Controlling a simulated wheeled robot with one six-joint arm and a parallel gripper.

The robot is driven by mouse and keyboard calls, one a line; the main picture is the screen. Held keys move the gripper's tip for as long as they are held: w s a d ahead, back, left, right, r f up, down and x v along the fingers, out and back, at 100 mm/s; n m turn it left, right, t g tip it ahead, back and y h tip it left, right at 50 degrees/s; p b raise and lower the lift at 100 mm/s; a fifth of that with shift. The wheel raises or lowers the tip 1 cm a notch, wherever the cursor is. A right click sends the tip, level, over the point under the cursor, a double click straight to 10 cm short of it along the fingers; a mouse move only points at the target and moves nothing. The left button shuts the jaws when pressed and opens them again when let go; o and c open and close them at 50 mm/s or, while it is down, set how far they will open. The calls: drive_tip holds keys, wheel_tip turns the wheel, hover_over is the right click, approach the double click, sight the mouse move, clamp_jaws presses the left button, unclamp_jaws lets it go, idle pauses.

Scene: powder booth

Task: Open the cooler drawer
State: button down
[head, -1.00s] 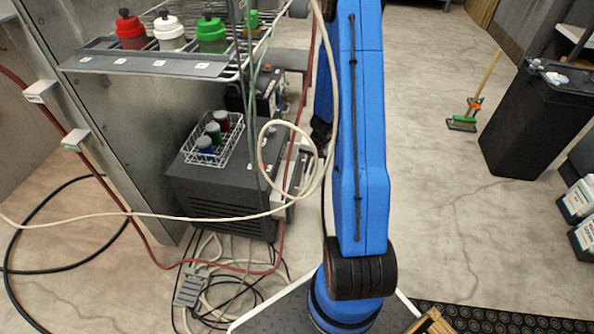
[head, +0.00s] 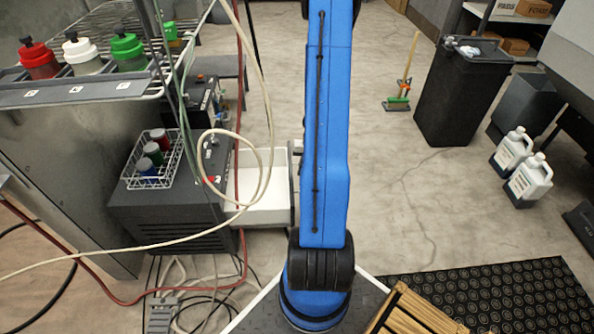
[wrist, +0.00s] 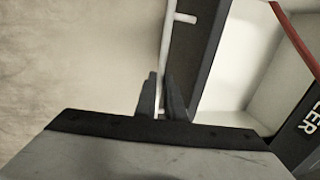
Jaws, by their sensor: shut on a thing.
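The cooler (head: 170,212) is a dark box at the left of the head view, and part of its lettering shows on its dark face in the wrist view (wrist: 306,126). Its drawer (head: 262,212) stands out from the cooler's right side, with its white inside showing. In the wrist view, the drawer's dark front panel (wrist: 192,58) has a pale bar handle (wrist: 163,45) along it. My gripper (wrist: 161,84) is shut on the handle, with a finger on each side of it. In the head view my gripper is hidden behind my blue arm.
A wire basket of jars (head: 153,162) sits on the cooler. A pale hose (head: 262,130) loops in front of the drawer, and a red hose (head: 239,120) hangs beside it. Cables lie on the floor below. Open floor (head: 400,180) lies to the right, before a black bin (head: 460,95).

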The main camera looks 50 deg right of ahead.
idle(0.3)
drive_tip(key=c, duration=1.8)
unclamp_jaws()
drive_tip(key=shift+c, duration=0.2)
wheel_tip(320, 180, up, 17)
drive_tip(key=s+d, duration=0.2)
drive_tip(key=shift+s+d, duration=0.25)
